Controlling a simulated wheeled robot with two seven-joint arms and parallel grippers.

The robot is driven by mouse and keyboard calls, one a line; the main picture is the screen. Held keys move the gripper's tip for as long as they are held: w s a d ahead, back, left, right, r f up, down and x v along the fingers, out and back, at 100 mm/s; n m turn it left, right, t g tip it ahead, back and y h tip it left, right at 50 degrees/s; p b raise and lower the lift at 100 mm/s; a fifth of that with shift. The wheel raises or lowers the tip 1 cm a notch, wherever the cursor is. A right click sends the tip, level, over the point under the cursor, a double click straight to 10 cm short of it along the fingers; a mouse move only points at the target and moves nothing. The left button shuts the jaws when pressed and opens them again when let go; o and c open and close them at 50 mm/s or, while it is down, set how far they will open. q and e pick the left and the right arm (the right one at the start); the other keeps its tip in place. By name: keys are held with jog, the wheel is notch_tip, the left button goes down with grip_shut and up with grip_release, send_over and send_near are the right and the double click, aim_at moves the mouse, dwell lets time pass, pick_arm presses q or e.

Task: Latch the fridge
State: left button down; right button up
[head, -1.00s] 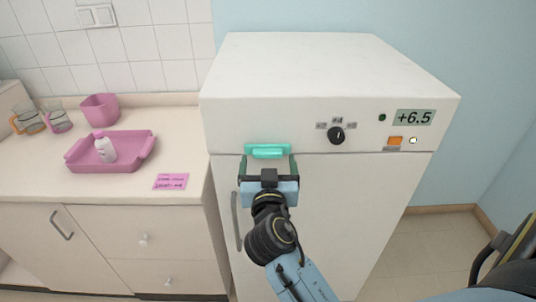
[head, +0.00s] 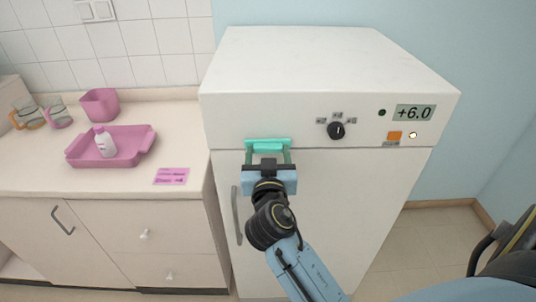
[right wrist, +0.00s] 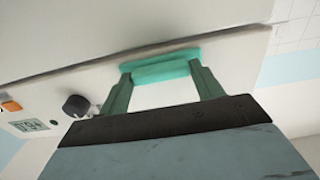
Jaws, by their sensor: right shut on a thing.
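The fridge (head: 320,200) is a white box with a white door below a front panel. Its door looks closed against the body. A teal latch (head: 268,145) sits at the top left of the door, by the seam under the panel. My right gripper (head: 268,154) is shut on the latch, one finger at each end. In the right wrist view the teal latch (right wrist: 163,68) spans between the green fingertips. How far the latch has turned is hard to tell. My left gripper is not in view.
The panel has a dark knob (head: 336,130), an orange switch (head: 394,136) and a display (head: 414,113) reading +6.0. A grey door handle (head: 237,216) is below the latch. Left, a counter (head: 35,178) holds a pink tray (head: 128,158) with a bottle (head: 105,143).

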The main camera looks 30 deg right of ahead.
jog(key=n, duration=0.4)
jog(key=shift+p, duration=0.35)
jog(key=n+p, duration=0.1)
jog(key=n, duration=0.3)
jog(key=shift+n, duration=0.3)
jog(key=n+p, duration=0.2)
jog(key=n, duration=0.2)
jog(key=shift+r+n, duration=0.1)
jog(key=shift+n, duration=0.2)
jog(key=shift+n+p, duration=0.9)
jog(key=shift+n, duration=1.4)
jog(key=o, duration=1)
